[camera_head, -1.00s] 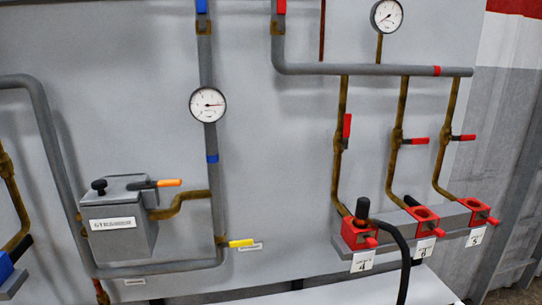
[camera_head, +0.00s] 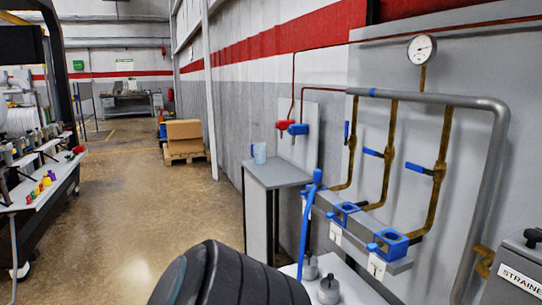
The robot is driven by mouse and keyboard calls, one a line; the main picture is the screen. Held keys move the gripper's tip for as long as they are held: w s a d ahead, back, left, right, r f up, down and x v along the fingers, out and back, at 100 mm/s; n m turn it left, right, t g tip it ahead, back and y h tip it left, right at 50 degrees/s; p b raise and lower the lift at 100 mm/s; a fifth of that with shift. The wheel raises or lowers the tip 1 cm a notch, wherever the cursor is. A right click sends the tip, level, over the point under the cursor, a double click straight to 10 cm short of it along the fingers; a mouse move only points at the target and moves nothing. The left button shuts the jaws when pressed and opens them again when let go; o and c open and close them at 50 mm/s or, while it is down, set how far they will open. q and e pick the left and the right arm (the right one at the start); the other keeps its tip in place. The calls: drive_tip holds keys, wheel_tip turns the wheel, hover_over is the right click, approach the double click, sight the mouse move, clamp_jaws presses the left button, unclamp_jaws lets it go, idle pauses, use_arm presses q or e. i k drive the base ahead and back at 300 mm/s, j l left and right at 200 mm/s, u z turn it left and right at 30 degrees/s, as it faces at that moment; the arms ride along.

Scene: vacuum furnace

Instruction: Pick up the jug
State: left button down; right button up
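A small pale blue jug (camera_head: 260,153) stands upright on top of a grey cabinet (camera_head: 277,174) against the wall, near the middle of the view. A darker blue part shows at its left side, perhaps its handle. It is some distance away and its details are too small to tell. Neither of my grippers is in view, and nothing is touching the jug.
A pipe panel with blue valves (camera_head: 387,243) and a hose (camera_head: 308,225) stands at right. A workbench with small coloured items (camera_head: 40,187) is at left. A pallet with boxes (camera_head: 184,138) stands farther back. The floor (camera_head: 130,215) between is clear.

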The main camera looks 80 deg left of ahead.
sight(260, 156)
drive_tip(key=u, duration=2.7)
drive_tip(key=i+j+u, duration=0.2)
drive_tip(key=i, duration=0.15)
drive_tip(key=i+u, duration=0.45)
drive_tip(key=i, duration=1.2)
drive_tip(key=i+j, duration=0.1)
drive_tip(key=i, duration=1.3)
drive_tip(key=i+z, duration=0.4)
drive_tip(key=i+j+z, duration=0.25)
drive_tip(key=i+z, duration=0.15)
drive_tip(key=i+j+z, duration=0.8)
